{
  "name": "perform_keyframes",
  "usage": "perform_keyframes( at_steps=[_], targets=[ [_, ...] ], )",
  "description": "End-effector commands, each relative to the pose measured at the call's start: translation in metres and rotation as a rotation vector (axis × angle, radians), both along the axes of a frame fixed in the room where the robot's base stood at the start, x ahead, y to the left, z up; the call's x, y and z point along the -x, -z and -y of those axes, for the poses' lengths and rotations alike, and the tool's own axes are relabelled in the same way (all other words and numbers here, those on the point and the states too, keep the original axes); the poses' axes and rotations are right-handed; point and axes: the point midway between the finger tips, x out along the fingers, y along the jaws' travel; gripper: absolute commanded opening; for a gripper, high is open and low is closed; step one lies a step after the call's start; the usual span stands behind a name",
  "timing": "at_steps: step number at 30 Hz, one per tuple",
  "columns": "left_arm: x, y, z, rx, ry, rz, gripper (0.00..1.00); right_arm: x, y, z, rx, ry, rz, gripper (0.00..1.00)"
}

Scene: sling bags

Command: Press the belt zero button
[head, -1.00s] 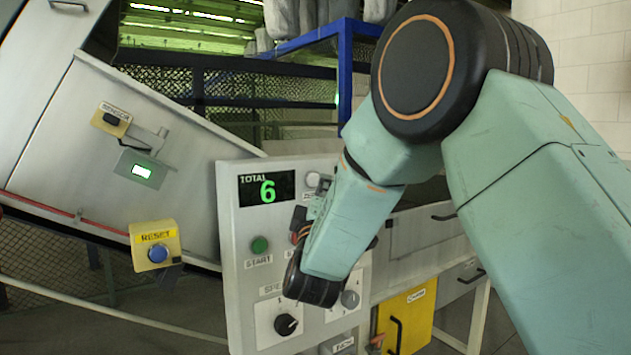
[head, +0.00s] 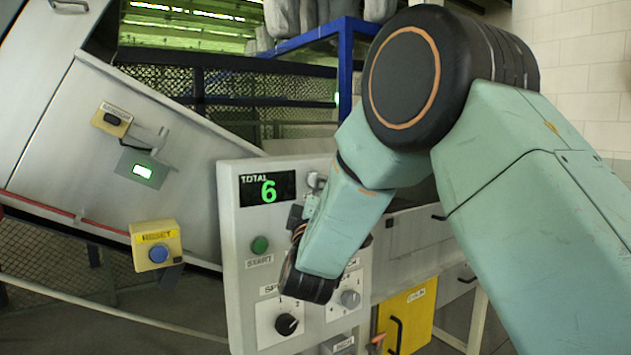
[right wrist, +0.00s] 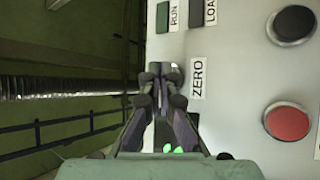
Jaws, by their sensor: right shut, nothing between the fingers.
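The grey control panel (head: 235,225) faces me in the head view, with its TOTAL display (head: 267,188) showing a green 6. The ZERO label (right wrist: 197,78) is clear in the right wrist view. My right gripper (right wrist: 165,75) is shut and empty, its fingertips just beside that label. The zero button itself is mostly hidden behind the fingertips there, and I cannot tell whether they touch it. In the head view my right gripper (head: 313,190) is at the panel's upper part, right of the display, partly hidden by its own arm. My left gripper is not in view.
A green START button (head: 260,245), speed knob (head: 287,324) and second knob (head: 350,299) sit lower on the panel. A red button (right wrist: 288,122) and a black one (right wrist: 292,24) show beside the gripper. A yellow RESET box (head: 156,246) stands left.

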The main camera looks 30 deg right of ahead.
Motion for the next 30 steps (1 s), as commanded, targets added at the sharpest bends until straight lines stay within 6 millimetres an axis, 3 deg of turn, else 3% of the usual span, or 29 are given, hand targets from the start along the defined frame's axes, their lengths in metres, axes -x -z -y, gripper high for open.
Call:
perform_keyframes(
  at_steps=[22,30],
  targets=[
    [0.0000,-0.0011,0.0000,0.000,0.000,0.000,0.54,-0.0053,0.0000,-0.0006,0.001,-0.001,0.000,0.00],
    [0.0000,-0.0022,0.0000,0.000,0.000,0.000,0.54,0.0026,-0.0007,0.0001,0.001,-0.001,0.000,0.00]
  ],
)
